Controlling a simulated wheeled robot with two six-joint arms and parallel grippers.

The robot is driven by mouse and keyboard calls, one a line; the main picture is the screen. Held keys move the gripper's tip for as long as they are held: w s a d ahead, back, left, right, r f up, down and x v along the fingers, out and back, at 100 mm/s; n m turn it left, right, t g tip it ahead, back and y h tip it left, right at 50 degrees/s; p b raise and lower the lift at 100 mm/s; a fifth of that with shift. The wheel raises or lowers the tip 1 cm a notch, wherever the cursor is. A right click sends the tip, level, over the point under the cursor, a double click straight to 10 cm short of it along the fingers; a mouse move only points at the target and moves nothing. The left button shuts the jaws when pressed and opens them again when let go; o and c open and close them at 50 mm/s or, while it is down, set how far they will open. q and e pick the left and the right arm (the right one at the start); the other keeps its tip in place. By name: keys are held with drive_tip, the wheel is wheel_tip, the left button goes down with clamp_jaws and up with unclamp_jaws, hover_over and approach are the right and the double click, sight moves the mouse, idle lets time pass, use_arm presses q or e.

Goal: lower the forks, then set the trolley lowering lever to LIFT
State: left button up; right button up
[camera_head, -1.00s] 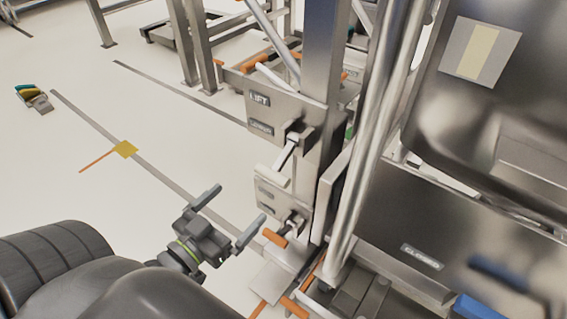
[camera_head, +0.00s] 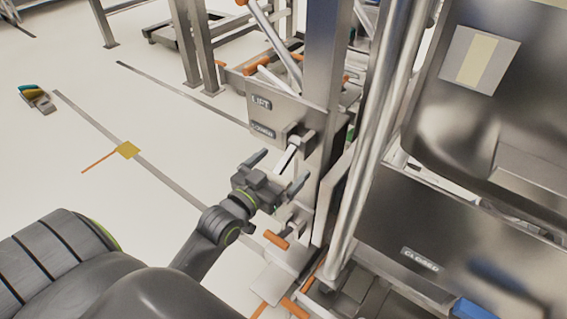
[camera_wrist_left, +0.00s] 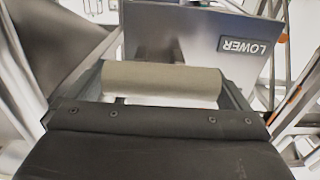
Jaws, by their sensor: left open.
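The upper steel plate (camera_head: 272,118) on the trolley column (camera_head: 324,70) carries a LIFT label above a LOWER label. The lowering lever (camera_head: 289,153) projects from its bracket and slants down to the left, below the LOWER label. My left gripper (camera_head: 279,172) is open at the lever's lower end. In the left wrist view a pale cylindrical grip (camera_wrist_left: 160,82) lies across the space between the two fingers, with the LOWER plate (camera_wrist_left: 195,35) behind it. I cannot tell whether the fingers touch it. The forks cannot be made out. My right gripper is out of view.
A second lever with an orange grip (camera_head: 277,240) sits lower on the column. A shiny vertical pole (camera_head: 372,140) and a steel bin (camera_head: 480,110) stand to the right, above a panel marked CLOSED (camera_head: 420,259). The floor (camera_head: 100,180) to the left is mostly open.

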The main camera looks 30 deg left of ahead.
use_arm(q)
drive_tip(key=shift+w, duration=0.8)
